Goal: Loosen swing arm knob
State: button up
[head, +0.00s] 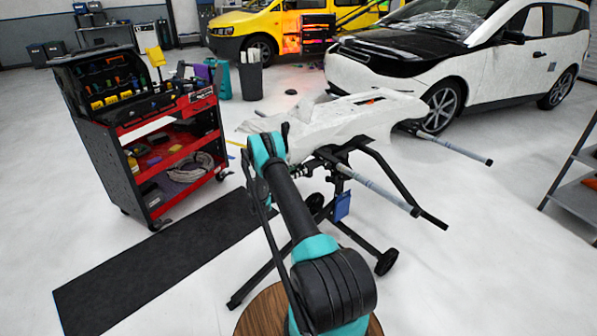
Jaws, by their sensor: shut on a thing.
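My arm reaches forward to a black wheeled work stand (345,155) with swing arms. My gripper (303,170) shows small and dark at the left side of the stand's upper joint, just right of my teal wrist. It is shut on the swing arm knob there. The fingers and the knob are too small and too covered to tell apart. The stand's swing arms with grey padded tubes (380,190) stick out to the right and front. A white, crumpled-looking body panel (350,115) lies across the top of the stand.
A red and black tool cart (150,190) stands at the left, with a black mat (150,265) before it. A white car (480,60) and a yellow van (255,25) are behind. A grey shelf (578,190) is at the right edge. The floor right of the stand is clear.

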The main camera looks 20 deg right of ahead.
jog(key=n, duration=0.4)
dwell(0.3)
jog(key=o, duration=0.9)
jog(key=shift+c, duration=0.2)
jog(key=shift+a, duration=0.1)
jog(key=v, duration=1.2)
